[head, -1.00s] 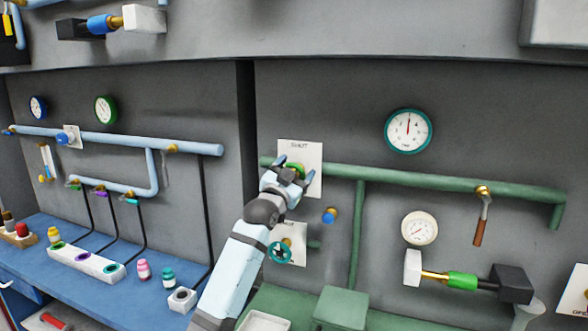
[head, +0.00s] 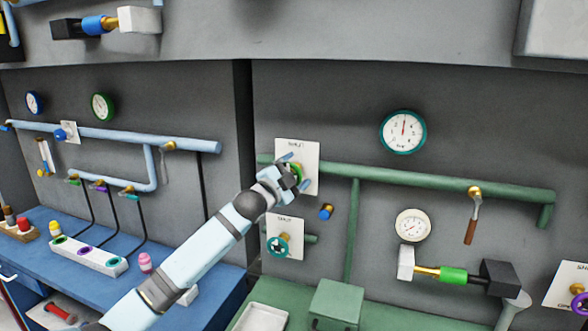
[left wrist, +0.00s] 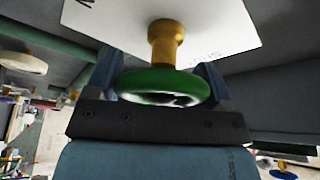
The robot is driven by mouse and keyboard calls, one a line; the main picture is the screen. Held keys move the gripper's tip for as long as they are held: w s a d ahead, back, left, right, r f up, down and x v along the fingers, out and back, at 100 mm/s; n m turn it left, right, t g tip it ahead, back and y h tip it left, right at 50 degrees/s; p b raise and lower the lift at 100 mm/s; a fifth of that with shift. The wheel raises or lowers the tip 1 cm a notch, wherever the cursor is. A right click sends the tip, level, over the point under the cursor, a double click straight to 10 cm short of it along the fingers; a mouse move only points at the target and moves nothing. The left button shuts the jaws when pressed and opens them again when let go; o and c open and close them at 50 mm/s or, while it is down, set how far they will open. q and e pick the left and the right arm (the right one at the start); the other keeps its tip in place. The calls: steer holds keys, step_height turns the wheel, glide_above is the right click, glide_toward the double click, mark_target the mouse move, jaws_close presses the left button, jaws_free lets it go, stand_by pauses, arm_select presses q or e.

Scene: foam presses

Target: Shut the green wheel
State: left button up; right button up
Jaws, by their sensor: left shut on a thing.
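The green wheel (left wrist: 165,84) sits on a brass stem (left wrist: 166,42) in front of a white plate (head: 311,160) on the grey wall. My left gripper (head: 291,168) is at the wheel. In the left wrist view its two fingers (left wrist: 165,82) stand on either side of the green rim, shut on it. In the head view the gripper hides part of the wheel. The plate's lettering is too small or cut off to read surely. My right gripper is in neither view.
A teal wheel (head: 278,245) on a lower plate and a small blue knob (head: 326,212) are close below. The green pipe (head: 420,182) runs right from the plate. A gauge (head: 403,131) hangs to the right, and a green box (head: 337,303) stands below.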

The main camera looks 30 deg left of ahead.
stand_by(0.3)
arm_select(q)
steer(key=o, duration=0.9)
steer(key=shift+w, duration=0.1)
steer(key=b+v, duration=0.3)
steer(key=v, duration=1.1)
steer(key=shift+b, duration=0.3)
steer(key=shift+w, duration=0.1)
